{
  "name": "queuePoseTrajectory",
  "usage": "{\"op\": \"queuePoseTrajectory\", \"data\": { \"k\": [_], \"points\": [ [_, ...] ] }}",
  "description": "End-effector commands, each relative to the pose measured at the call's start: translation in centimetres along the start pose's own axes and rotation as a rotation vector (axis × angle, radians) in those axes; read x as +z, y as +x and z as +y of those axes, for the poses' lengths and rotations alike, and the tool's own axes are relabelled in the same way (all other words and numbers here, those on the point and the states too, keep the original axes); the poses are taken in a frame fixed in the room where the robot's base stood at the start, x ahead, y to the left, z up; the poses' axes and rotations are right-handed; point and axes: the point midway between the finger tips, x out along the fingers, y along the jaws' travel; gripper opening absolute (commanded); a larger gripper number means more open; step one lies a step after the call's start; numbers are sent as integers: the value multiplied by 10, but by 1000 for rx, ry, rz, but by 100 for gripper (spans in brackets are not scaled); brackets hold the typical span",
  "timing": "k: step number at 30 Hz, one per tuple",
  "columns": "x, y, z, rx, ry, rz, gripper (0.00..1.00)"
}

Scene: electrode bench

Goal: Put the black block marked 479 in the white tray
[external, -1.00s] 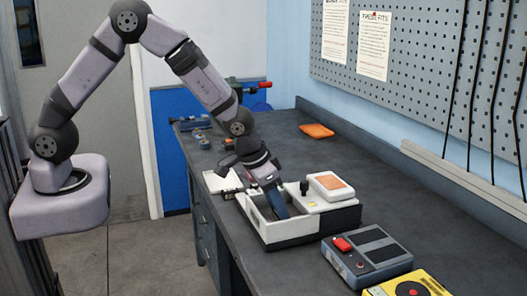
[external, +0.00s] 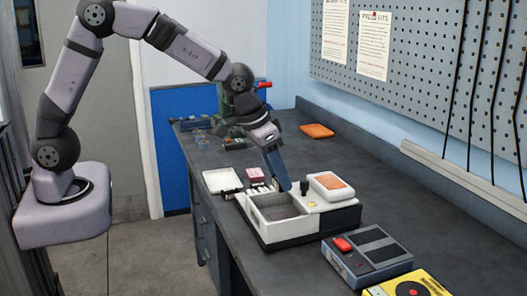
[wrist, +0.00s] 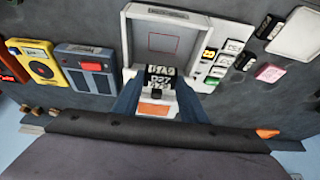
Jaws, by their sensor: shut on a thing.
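My gripper (wrist: 160,98) is shut on a black block (wrist: 160,76) with white lettering, which I cannot read clearly. In the external view my gripper (external: 284,187) is raised above the back of a white machine; the block is hard to make out there. The white tray (wrist: 296,34) lies flat at the upper right of the wrist view, well apart from my gripper. In the external view the tray (external: 222,180) is on the bench, left of the machine, and looks empty.
A pink block (wrist: 270,72) and small black blocks (wrist: 244,60) lie between machine and tray. A grey device (external: 367,255) and a yellow device (external: 412,284) stand at the front right.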

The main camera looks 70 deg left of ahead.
Motion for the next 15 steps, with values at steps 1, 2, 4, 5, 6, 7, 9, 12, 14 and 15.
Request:
{"op": "queuePoseTrajectory", "data": {
  "k": [1, 2, 4, 5, 6, 7, 9, 12, 14, 15],
  "points": [
    [-2, -3, 0, 0, 0, 3, 4],
    [-3, -5, 0, 1, 0, 3, 4],
    [-4, -7, 0, 1, 0, 3, 4],
    [-4, -8, 0, 1, 0, 3, 4],
    [-4, -8, 0, 1, 0, 2, 4],
    [-4, -8, 0, 0, 0, 2, 4],
    [-4, -8, -1, -1, -2, 2, 4],
    [-4, -7, -8, -6, -16, 2, 4],
    [-4, -5, -17, -13, -32, 1, 4],
    [-4, -3, -24, -19, -46, 1, 4]
  ]
}}
